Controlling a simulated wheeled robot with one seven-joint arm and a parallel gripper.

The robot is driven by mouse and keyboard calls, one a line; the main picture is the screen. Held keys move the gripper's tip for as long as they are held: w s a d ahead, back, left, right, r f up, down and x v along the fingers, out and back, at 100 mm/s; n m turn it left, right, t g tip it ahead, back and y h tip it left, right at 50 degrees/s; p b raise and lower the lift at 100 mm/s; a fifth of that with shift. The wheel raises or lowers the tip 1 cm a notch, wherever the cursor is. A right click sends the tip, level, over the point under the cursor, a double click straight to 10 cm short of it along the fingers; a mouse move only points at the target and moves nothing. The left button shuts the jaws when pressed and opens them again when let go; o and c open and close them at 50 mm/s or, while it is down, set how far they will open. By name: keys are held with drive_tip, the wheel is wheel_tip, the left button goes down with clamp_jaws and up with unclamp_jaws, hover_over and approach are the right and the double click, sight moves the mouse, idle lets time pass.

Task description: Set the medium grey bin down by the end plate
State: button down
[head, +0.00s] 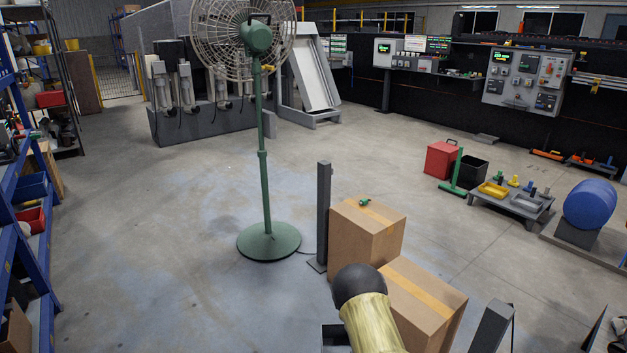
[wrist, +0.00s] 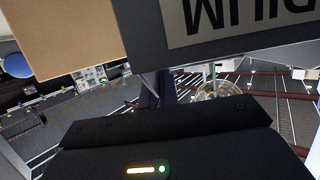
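A dark grey bin wall (wrist: 150,43) fills the upper part of the wrist view, very close. Its pale label (wrist: 250,20) shows upside down, with letters that fit MEDIUM, cut off by the frame edge. My gripper (wrist: 168,140) shows as a dark body along the bottom of the wrist view, with a lit strip on it. Its fingers are hidden, so its hold on the bin cannot be seen. In the head view, part of a dark box-like thing (head: 334,341) shows low beside my arm; I cannot tell whether it is the bin. I cannot pick out the end plate for sure.
Two cardboard boxes (head: 362,230) (head: 425,305) stand close in front. A dark grey post (head: 323,215) rises beside them, and a green fan (head: 268,240) stands behind. Another grey upright (head: 492,328) is at the lower right. Open floor (head: 160,220) lies to the left.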

drive_tip(key=s+r+p, duration=0.2)
drive_tip(key=r+p, duration=1.3)
drive_tip(key=r, duration=0.1)
drive_tip(key=s+r+p, duration=0.2)
drive_tip(key=r+p, duration=1.2)
drive_tip(key=r, duration=0.2)
drive_tip(key=shift+s+r+p, duration=0.15)
drive_tip(key=shift+r+p, duration=0.1)
drive_tip(key=shift+p, duration=0.1)
drive_tip(key=shift+d, duration=0.15)
drive_tip(key=s+f, duration=0.4)
drive_tip(key=f, duration=0.1)
drive_tip(key=shift+s+f, duration=0.2)
drive_tip(key=shift+f, duration=0.05)
drive_tip(key=d, duration=0.7)
